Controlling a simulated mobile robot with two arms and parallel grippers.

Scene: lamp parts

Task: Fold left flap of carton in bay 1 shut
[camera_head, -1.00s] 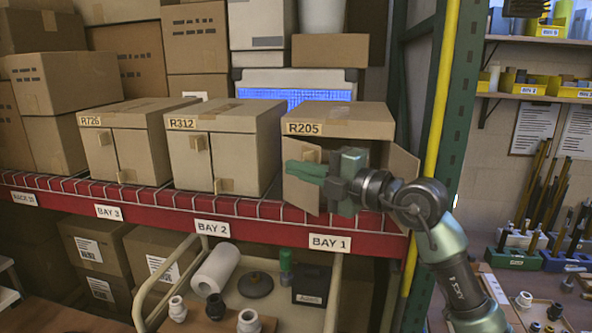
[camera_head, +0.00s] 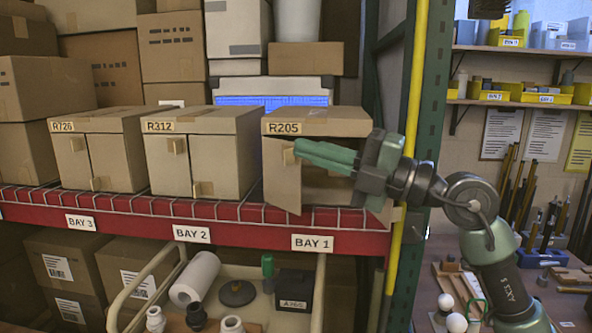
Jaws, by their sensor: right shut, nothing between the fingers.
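The carton labelled R205 (camera_head: 315,122) stands on the red rack shelf above the BAY 1 sign. Its left flap (camera_head: 281,180) is partly open and angled outward, with a small tab near its top. The carton's inside shows to the right of this flap. Its right flap is mostly hidden behind my right gripper and arm. My right gripper (camera_head: 299,153) is shut and empty, its green fingers pointing left across the front of the carton. Its fingertips are by the left flap's upper right edge; I cannot tell if they touch it. My left gripper is not in view.
Closed cartons R312 (camera_head: 202,125) and R726 (camera_head: 98,125) stand to the left on the shelf. A green and yellow upright (camera_head: 420,130) rises right of the carton. A cart (camera_head: 320,290) with lamp parts stands below the shelf.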

